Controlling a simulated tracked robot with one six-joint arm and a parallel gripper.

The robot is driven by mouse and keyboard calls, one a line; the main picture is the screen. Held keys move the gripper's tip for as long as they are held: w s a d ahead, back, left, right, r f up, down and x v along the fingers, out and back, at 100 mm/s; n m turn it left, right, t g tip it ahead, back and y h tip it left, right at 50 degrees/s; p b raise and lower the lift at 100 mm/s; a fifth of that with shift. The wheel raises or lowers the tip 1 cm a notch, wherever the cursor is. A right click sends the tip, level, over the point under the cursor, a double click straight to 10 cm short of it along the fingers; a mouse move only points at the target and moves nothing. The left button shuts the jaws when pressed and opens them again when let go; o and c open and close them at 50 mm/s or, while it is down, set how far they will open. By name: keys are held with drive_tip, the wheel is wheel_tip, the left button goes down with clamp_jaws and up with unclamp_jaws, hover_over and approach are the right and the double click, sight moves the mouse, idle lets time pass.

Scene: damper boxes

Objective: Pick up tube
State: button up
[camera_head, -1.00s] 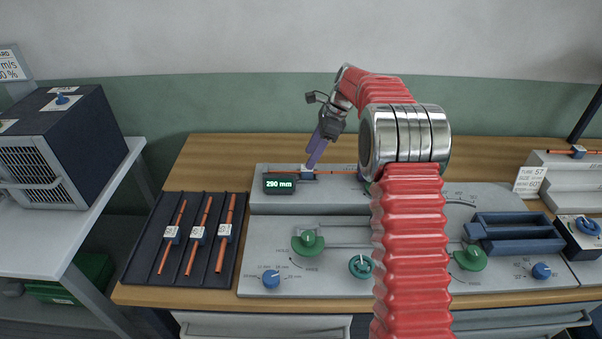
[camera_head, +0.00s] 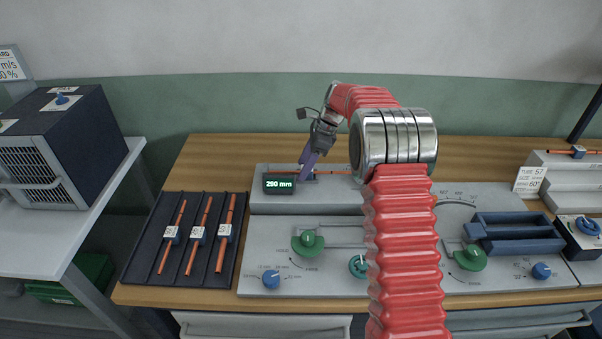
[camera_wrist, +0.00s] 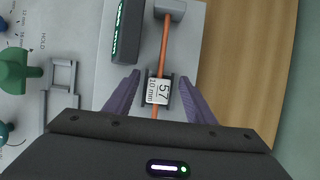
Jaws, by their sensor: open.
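In the head view the tube (camera_head: 335,173) runs left to right, partly hidden by my gripper and arm. My gripper (camera_head: 305,173) points down at it. In the wrist view the purple fingers of my gripper (camera_wrist: 159,95) are open, one on each side of the labelled block.
A black tray (camera_head: 145,240) with several orange tubes lies at the left. The grey panel (camera_head: 330,275) carries green and blue knobs and a blue holder (camera_head: 512,247) at the right. A stepped stand (camera_head: 562,182) with another tube is at the far right.

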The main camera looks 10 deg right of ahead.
idle(0.4)
clamp_jaws()
idle(0.4)
drive_tip(key=shift+r, duration=0.1)
wheel_tip(320, 180, up, 10)
idle(0.6)
idle(0.5)
